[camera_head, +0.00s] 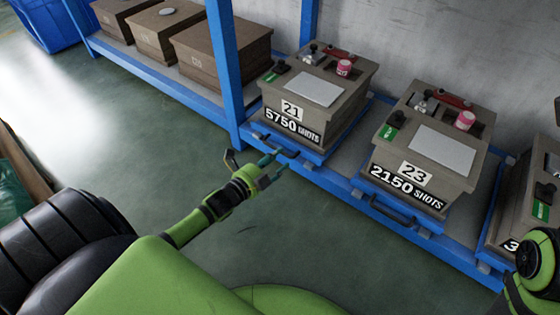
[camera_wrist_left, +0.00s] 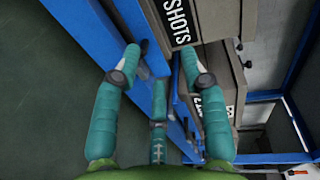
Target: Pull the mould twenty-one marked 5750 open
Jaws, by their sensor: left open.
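The mould marked 21 and 5750 SHOTS (camera_head: 345,112) is a grey-brown box with a white top plate, sitting on a blue tray on the rack. A dark bar handle (camera_head: 275,146) is at the tray's front, below the label. My left gripper (camera_head: 270,171) is just in front of this handle, open, with its teal fingers apart and seemingly empty. In the left wrist view the open fingers (camera_wrist_left: 160,70) point towards the blue rack edge. A box face lettered SHOTS (camera_wrist_left: 180,15) shows beyond them. Whether a finger touches the handle cannot be told. My right gripper is out of view.
The mould marked 23 and 2150 SHOTS (camera_head: 445,148) sits to the right, with its own tray handle (camera_head: 392,208). A blue rack post (camera_head: 224,70) stands left of mould 21. Brown boxes (camera_head: 222,55) line the rack further left. The green floor in front is clear.

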